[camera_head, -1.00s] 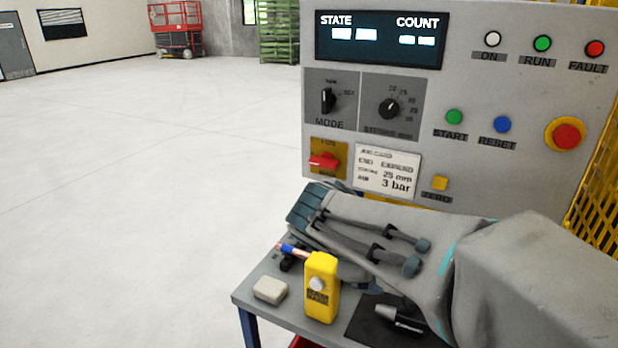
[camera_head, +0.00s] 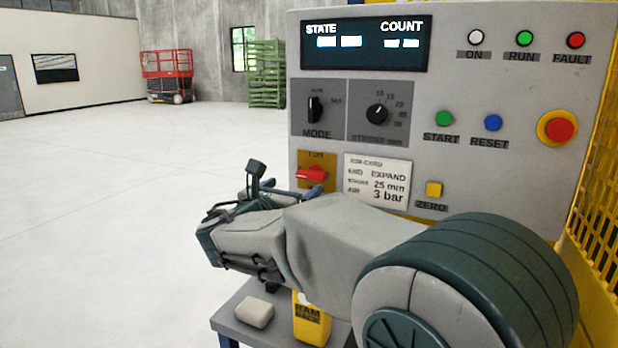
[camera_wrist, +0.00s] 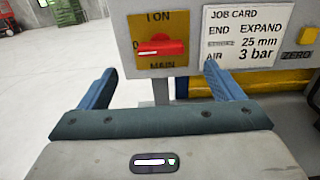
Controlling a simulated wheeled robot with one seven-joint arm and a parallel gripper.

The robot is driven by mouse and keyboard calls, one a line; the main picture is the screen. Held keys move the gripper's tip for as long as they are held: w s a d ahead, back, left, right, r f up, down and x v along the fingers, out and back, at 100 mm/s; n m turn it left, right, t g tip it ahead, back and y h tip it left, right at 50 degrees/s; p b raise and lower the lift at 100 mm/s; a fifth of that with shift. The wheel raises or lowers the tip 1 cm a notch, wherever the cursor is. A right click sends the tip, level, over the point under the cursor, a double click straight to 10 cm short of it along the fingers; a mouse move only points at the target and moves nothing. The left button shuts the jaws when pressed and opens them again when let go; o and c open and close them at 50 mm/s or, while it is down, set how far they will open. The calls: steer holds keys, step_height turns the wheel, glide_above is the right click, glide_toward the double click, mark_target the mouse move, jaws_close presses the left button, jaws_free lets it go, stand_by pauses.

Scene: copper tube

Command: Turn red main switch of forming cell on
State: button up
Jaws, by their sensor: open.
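The red main switch (camera_head: 312,174) is a red handle on a yellow plate at the lower left of the grey control panel (camera_head: 470,90). In the wrist view the switch (camera_wrist: 160,46) lies horizontal, with "I ON" above it, an "O" at its left and "MAIN" below. My gripper (camera_wrist: 160,78) is open and empty. Its two blue fingers point toward the panel, apart to the left and right of the switch and lower in the picture. They do not appear to touch it. In the head view my gripper is beside the switch, partly hidden by its own body.
A job card (camera_head: 376,181) is right of the switch. Mode knob (camera_head: 315,109) and stroke knob (camera_head: 377,114) sit above. Below my arm, a grey table (camera_head: 235,318) bears a pale block (camera_head: 254,313) and a yellow device (camera_head: 310,322). Open floor lies left.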

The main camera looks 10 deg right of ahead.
mark_target(309, 176)
steer(key=x, duration=0.9)
steer(key=shift+w+d, duration=0.15)
steer(key=shift+w, duration=0.05)
steer(key=c, duration=1)
